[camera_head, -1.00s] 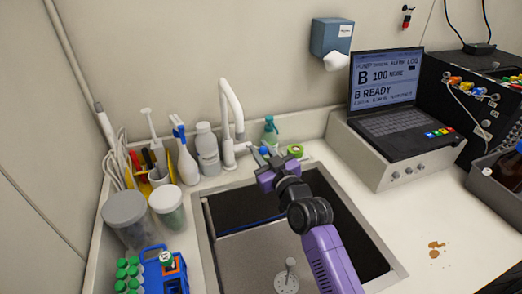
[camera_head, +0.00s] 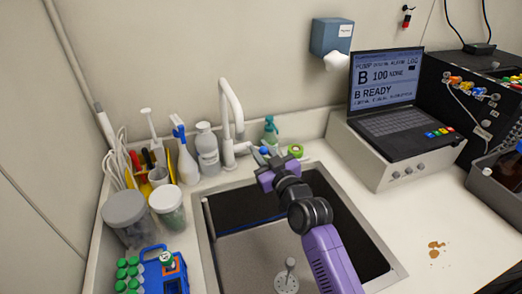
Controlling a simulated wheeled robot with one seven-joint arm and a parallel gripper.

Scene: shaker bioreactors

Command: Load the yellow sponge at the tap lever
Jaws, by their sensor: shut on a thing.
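The white tap (camera_head: 229,105) stands at the back edge of the sink, with a gooseneck spout. Its lever (camera_head: 245,147) points right from the base, toward a small blue tip (camera_head: 263,150). My purple gripper (camera_head: 264,164) is at the sink's back edge, just in front of and right of the lever. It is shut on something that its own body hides. I cannot tell whether it touches the lever. No yellow sponge can be made out in view.
The dark sink basin (camera_head: 223,221) lies under my arm. Bottles (camera_head: 207,150) and lidded tubs (camera_head: 125,213) crowd its left side. A teal bottle (camera_head: 270,131) and a green roll (camera_head: 296,150) stand right of the tap.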

